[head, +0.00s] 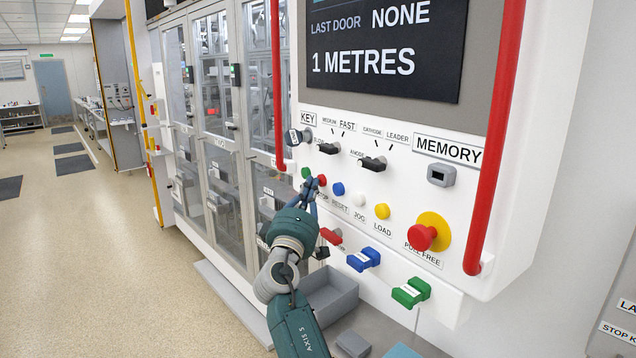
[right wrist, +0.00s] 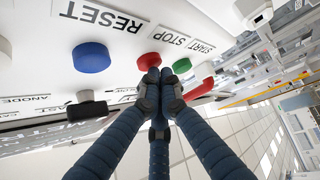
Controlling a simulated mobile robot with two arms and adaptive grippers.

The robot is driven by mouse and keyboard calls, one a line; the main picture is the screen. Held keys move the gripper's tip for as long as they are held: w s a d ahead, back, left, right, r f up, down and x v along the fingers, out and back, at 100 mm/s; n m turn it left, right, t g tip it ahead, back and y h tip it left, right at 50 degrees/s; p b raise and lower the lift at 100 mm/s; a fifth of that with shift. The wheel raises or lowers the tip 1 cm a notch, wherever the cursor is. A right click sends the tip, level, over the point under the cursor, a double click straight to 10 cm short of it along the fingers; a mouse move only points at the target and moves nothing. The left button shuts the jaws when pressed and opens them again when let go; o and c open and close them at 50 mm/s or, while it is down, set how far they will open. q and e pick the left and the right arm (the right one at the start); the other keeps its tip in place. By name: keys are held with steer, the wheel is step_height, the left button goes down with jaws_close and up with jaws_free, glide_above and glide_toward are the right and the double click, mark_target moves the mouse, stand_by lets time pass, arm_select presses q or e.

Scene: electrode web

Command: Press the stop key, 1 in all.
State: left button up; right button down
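The stop key is a red round button (head: 322,180) on the white panel, between a green start key (head: 306,172) and a blue reset key (head: 338,188). In the right wrist view the red stop key (right wrist: 149,61) shows just beyond my fingertips, under its STOP label, with its lower edge partly hidden by them. My right gripper (head: 310,192) is shut and empty, its fingertips bunched together (right wrist: 160,84) right at the stop key. I cannot tell whether they touch it. My left gripper is in neither view.
White (head: 358,199) and yellow (head: 382,210) keys continue the row. A red mushroom button (head: 422,237) sits farther right. Black selector knobs (head: 373,163) stick out above. Red, blue and green handles (head: 411,292) and a grey bin (head: 332,298) lie below. Red rails (head: 496,130) flank the panel.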

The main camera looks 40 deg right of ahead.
steer(key=shift+a+b, duration=0.3)
steer(key=shift+a, duration=0.45)
steer(key=a+b, duration=0.2)
steer(key=a, duration=0.3)
steer(key=shift+w, duration=0.15)
stand_by(0.7)
